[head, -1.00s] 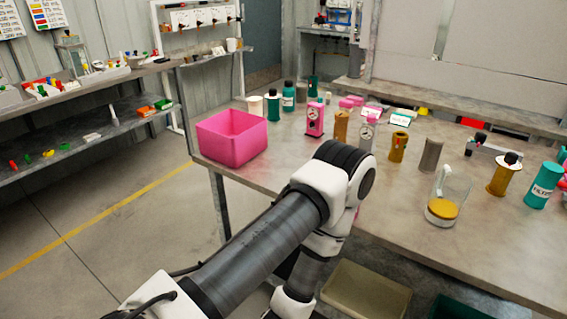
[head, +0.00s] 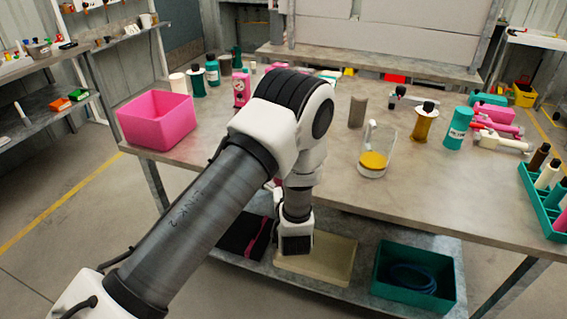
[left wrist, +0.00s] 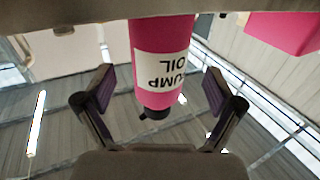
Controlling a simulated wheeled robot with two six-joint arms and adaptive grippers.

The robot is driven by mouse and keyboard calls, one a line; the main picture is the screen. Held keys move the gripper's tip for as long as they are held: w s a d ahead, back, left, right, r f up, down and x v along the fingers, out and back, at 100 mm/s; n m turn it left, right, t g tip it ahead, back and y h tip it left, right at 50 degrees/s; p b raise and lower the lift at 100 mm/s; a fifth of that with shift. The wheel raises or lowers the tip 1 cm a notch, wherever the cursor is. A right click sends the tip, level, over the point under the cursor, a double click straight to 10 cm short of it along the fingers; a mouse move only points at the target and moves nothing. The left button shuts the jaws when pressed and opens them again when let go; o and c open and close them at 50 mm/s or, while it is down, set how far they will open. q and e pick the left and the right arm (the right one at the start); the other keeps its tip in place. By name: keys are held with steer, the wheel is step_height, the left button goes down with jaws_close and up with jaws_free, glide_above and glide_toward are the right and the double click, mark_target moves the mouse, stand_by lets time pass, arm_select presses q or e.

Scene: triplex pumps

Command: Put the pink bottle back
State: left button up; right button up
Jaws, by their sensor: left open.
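The pink bottle (left wrist: 163,60), labelled PUMP OIL with a dark cap, shows upside down in the left wrist view. Its base is at the table surface (left wrist: 90,22) at the top of that view. My left gripper (left wrist: 158,88) is open, with one finger on each side of the bottle and visible gaps between. The fingers do not touch it. In the head view my left arm hides the bottle, apart from a possible sliver of pink below the elbow. My right gripper is in neither view.
A pink bin (head: 157,120) stands at the table's left corner. A glass beaker with yellow contents (head: 374,160), a brown bottle (head: 424,124) and a teal bottle (head: 459,128) stand right of my arm. A teal rack (head: 541,205) is at the right edge. The front middle of the table is clear.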

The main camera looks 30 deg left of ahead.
arm_select(q)
steer(key=x, duration=0.3)
steer(key=shift+w+a+f, duration=0.15)
steer(key=shift+w+a, duration=0.05)
steer(key=shift+w, duration=0.15)
steer(key=c, duration=1.5)
steer(key=shift+r+p, duration=0.4)
steer(key=shift+p, duration=0.05)
step_height(320, 180, up, 3)
steer(key=shift+r+p, duration=0.15)
steer(key=shift+p, duration=1.05)
steer(key=s+a+r+p+v, duration=0.1)
steer(key=a+p+v, duration=0.15)
steer(key=v, duration=1.35)
steer(key=w+d+m+t+h, duration=0.1)
steer(key=w+d+m+h, duration=0.1)
steer(key=d+h, duration=0.1)
steer(key=w+d+f+m+t+h, duration=0.1)
steer(key=d+m+h, duration=0.2)
steer(key=d+h, duration=0.1)
steer(key=w+d+m+t+h, duration=0.2)
steer(key=d+h, duration=0.2)
steer(key=shift+w+d+f+m+p, duration=0.2)
steer(key=shift+w+d+m+p, duration=0.1)
steer(key=shift+w+d+m, duration=0.1)
